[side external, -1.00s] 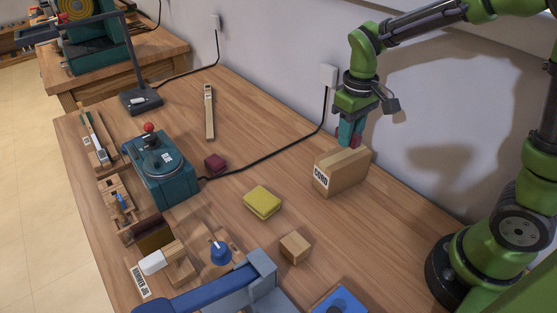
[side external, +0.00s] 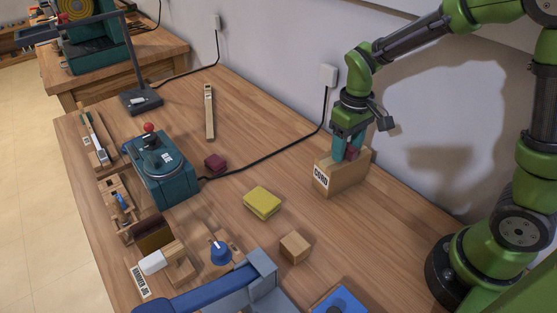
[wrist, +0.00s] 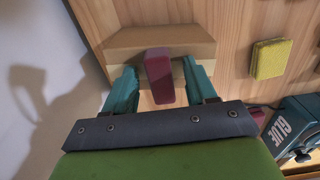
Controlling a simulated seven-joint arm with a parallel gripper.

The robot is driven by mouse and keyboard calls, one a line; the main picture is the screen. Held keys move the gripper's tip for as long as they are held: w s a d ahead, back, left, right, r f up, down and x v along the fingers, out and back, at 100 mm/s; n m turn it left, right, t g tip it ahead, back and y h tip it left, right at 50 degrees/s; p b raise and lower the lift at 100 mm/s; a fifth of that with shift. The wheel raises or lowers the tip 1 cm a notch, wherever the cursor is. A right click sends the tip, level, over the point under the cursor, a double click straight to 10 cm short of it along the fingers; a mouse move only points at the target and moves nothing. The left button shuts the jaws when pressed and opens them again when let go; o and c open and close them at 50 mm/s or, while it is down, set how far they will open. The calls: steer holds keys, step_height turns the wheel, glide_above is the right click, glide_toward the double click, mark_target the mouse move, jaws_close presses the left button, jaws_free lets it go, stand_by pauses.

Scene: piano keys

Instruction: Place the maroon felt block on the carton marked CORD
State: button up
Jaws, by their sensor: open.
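The tan carton marked CORD (side external: 337,178) stands on the bench below my gripper (side external: 349,152). It also shows in the wrist view (wrist: 125,42). A maroon block (side external: 352,154) is at the carton's top, between my fingers. In the wrist view this maroon block (wrist: 159,76) has a gap on each side, and my gripper (wrist: 161,82) is open around it. It appears to rest on the carton, though the contact is partly hidden by the fingers. Another maroon block (side external: 215,163) lies on the bench beside the teal machine.
A yellow block (side external: 262,202) and a small wooden block (side external: 295,247) are on the bench left of and in front of the carton. The teal machine (side external: 161,170) stands farther left. A black cable (side external: 270,158) runs behind the carton to the wall.

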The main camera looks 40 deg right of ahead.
step_height(320, 180, up, 11)
steer(key=s+a+r+m+t+y, duration=0.1)
steer(key=s+m+t, duration=0.1)
steer(key=s, duration=0.3)
steer(key=s+a+r+m+t+y, duration=0.1)
steer(key=s+a+r+m+t, duration=0.1)
steer(key=s+t, duration=0.3)
steer(key=shift+s+a+r, duration=0.15)
steer(key=shift+s+r, duration=0.15)
steer(key=shift+s, duration=0.4)
